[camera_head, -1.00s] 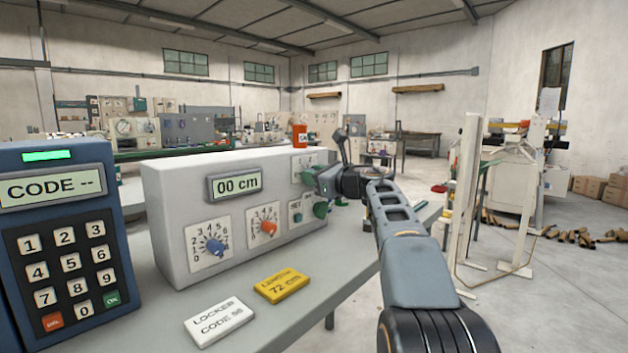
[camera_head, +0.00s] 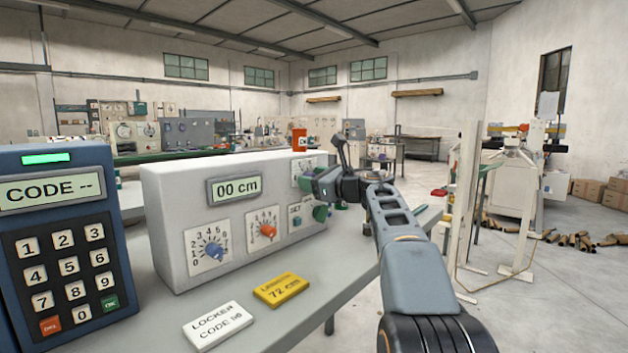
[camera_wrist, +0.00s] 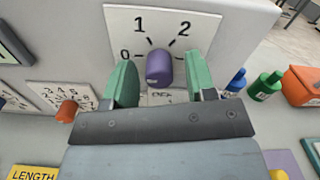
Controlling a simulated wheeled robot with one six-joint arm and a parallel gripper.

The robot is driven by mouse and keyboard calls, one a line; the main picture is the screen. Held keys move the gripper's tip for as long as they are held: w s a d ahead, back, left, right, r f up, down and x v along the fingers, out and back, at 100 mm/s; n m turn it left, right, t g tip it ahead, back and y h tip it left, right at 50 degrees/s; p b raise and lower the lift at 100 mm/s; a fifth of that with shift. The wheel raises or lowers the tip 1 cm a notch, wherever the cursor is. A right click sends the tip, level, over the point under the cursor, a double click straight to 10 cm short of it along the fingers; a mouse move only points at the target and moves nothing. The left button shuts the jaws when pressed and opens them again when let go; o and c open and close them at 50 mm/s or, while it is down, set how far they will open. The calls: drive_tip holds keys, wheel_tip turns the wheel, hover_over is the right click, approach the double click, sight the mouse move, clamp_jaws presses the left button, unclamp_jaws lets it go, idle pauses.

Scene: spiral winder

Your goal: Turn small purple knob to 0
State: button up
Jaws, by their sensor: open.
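The small purple knob (camera_wrist: 159,67) sits on a white dial plate (camera_wrist: 118,18) marked 0, 1 and 2 in the wrist view. The 0 is at left, the 1 at upper left and the 2 at upper right. I cannot tell which mark the knob points at. My gripper (camera_wrist: 161,82) is open, with one green finger on each side of the knob; I see small gaps beside it.
A blue keypad (camera_head: 65,240) stands at left. A yellow card (camera_head: 282,288) and a white card (camera_head: 218,325) lie in front.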

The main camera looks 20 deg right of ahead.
drive_tip(key=v, duration=1.3)
drive_tip(key=shift+s+d+p, duration=0.2)
drive_tip(key=shift+s+p, duration=0.15)
